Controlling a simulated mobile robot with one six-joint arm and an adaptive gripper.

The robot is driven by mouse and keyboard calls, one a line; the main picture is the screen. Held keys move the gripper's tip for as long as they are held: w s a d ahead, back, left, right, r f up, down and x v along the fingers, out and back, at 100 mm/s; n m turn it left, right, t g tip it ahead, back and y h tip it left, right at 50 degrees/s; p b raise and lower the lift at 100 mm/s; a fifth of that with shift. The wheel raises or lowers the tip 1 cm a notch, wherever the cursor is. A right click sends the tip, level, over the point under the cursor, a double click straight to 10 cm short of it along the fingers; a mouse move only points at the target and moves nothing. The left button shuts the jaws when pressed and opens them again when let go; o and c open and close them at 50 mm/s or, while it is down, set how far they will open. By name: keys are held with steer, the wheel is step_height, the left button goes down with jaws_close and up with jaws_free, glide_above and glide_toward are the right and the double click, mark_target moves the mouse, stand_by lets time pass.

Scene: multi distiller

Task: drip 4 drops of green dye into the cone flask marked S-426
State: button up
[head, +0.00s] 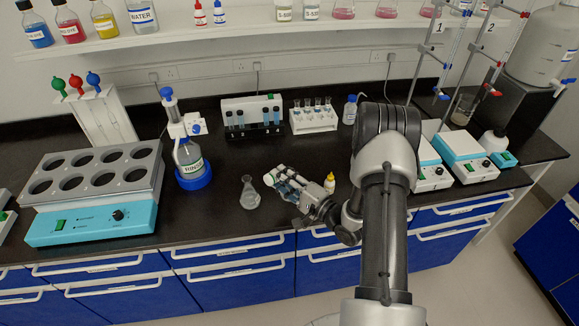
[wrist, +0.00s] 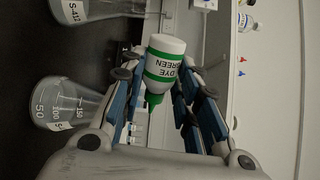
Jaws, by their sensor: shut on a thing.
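My gripper (wrist: 165,85) is shut on the green dye bottle (wrist: 166,48), a white bottle with a green band and a green nozzle. In the wrist view the bottle lies between the fingers with its nozzle toward the lower left of the picture. It looks tipped well over. In the head view my gripper (head: 284,184) is low over the bench, right of a cone flask (head: 249,195). In the wrist view one flask (wrist: 66,102) has graduations and a label cut off after "S-"; another flask (wrist: 78,12) reads S-412. I cannot read S-426 anywhere.
A yellow-capped dropper bottle (head: 330,182) stands right of my gripper. Racks of tubes (head: 314,120) stand behind. Bare bench lies in front of the flask.

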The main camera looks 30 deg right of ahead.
steer(key=m+p, duration=0.1)
steer(key=r+m+p, duration=0.1)
steer(key=m, duration=0.1)
steer(key=shift+d+r, duration=0.2)
steer(key=shift+r, duration=0.1)
stand_by(5.4)
steer(key=f+n+b, duration=0.1)
steer(key=n, duration=0.1)
steer(key=f+n+b, duration=0.1)
steer(key=n+b, duration=0.1)
steer(key=f+n+b, duration=0.1)
steer(key=n, duration=0.1)
steer(key=shift+a, duration=0.2)
